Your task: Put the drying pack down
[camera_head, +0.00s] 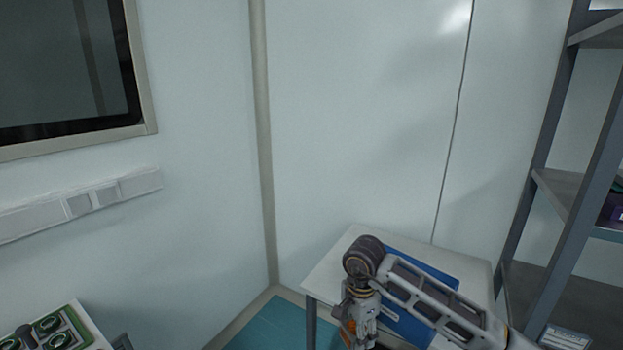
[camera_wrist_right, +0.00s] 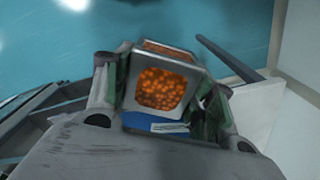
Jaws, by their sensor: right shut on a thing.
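The pack is mostly hidden there. In the wrist view teal floor lies behind the pack and the white table edge is to the right. My left gripper is not in view.
A blue mat (camera_head: 430,268) lies on the white table, partly behind my right arm. A grey shelf rack (camera_head: 556,180) stands close on the right. Walls meet behind the table. A tray with green-ringed round parts (camera_head: 55,328) is at lower left.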

